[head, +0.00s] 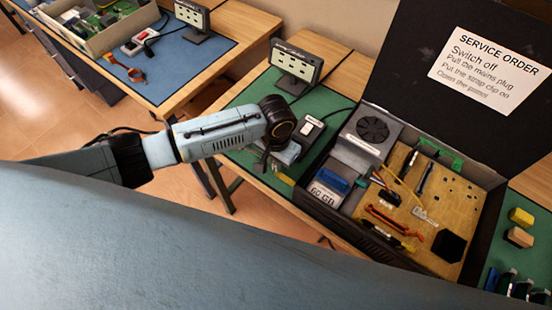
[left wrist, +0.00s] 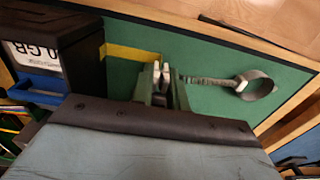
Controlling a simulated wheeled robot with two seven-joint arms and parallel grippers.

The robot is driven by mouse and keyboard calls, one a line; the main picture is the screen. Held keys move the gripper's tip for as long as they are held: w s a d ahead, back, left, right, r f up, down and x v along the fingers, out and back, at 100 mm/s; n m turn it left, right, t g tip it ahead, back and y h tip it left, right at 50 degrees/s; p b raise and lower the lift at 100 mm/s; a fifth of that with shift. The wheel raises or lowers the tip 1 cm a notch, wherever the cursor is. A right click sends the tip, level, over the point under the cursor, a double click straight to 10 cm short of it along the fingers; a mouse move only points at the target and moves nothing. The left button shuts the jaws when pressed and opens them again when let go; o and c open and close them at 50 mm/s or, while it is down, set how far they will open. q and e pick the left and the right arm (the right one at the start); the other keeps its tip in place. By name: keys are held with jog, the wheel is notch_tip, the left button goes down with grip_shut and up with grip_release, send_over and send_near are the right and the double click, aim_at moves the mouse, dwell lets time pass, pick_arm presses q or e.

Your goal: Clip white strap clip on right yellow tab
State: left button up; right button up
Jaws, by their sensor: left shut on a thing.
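My left gripper (head: 264,163) is low over the green mat, left of the open black case; it also shows in the left wrist view (left wrist: 161,76). Its fingers are shut on a small whitish clip (left wrist: 160,70), mostly hidden between them. A grey cord runs right from the clip to a loop-shaped strap band (left wrist: 255,85) on the mat. A flat yellow tab (left wrist: 130,53) lies between the case and my fingers; it shows small in the head view (head: 284,178). The clip appears just beside the tab's end; I cannot tell whether they touch. My right gripper is out of view.
The open black case (head: 352,233) holds a fan unit (head: 372,128), a board and several tools. A socket strip (head: 298,63) and a switch box (head: 311,128) stand behind my gripper. Another bench (head: 170,91) is at left.

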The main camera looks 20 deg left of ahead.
pick_arm(q)
jog(key=shift+f+b, duration=0.55)
jog(key=shift+f, duration=0.65)
dwell(0.9)
jog(key=o, duration=0.8)
jog(key=shift+o, duration=0.2)
jog(key=o, duration=0.3)
jog(key=shift+o, duration=0.2)
jog(key=shift+r+p, duration=0.6)
jog(key=shift+p, duration=0.35)
dwell(0.4)
